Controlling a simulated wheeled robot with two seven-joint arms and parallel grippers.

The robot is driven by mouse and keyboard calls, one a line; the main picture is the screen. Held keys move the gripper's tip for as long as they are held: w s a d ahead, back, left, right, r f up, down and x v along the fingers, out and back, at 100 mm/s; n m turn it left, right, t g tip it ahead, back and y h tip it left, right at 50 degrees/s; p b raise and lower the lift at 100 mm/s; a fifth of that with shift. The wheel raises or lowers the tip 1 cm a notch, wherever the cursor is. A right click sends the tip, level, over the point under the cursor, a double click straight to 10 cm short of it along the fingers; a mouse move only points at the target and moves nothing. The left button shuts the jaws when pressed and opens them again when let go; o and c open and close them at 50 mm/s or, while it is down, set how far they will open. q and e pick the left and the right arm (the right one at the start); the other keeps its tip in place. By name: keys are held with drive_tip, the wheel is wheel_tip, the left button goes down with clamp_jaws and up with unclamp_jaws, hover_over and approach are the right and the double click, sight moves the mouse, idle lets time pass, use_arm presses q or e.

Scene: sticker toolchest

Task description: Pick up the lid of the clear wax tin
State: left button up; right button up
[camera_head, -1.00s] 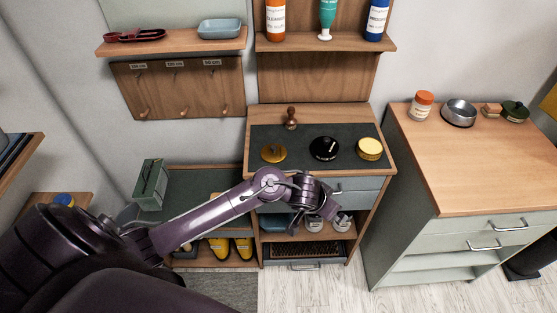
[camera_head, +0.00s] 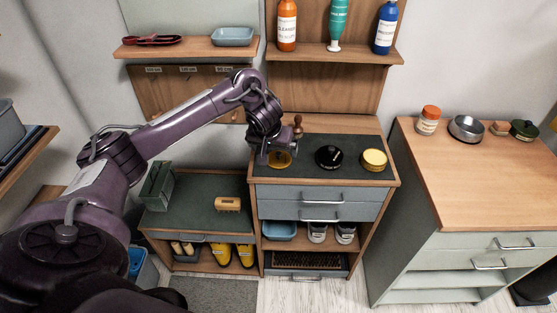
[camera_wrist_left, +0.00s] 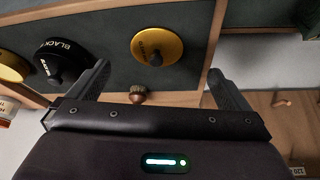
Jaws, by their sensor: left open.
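A gold round tin or lid (camera_head: 282,160) with a small dark knob lies on the dark mat (camera_head: 305,170). It also shows in the left wrist view (camera_wrist_left: 168,42); its lettering is too small to read, so I cannot confirm it is the clear wax. My left gripper (camera_head: 272,152) is open and empty above it, partly covering it in the head view. In the left wrist view the gold disc appears beyond the gap between the fingertips (camera_wrist_left: 158,72), apart from them. A black tin (camera_head: 328,157) marked BLACK and a yellow tin (camera_head: 374,160) stand to its right.
A wooden-handled tool (camera_head: 298,127) stands behind the gold disc, close to my gripper. A shelf with bottles (camera_head: 334,53) is above. A green box (camera_head: 158,186) and a yellow brush (camera_head: 228,204) are on the lower bench. The right counter (camera_head: 455,175) is mostly clear.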

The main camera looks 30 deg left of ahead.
sight(278, 155)
use_arm(q)
drive_tip(key=x, duration=0.3)
drive_tip(key=w+x, duration=0.1)
drive_tip(key=x, duration=0.3)
drive_tip(key=shift+r, duration=0.1)
drive_tip(key=shift+c, duration=0.3)
drive_tip(key=c, duration=1)
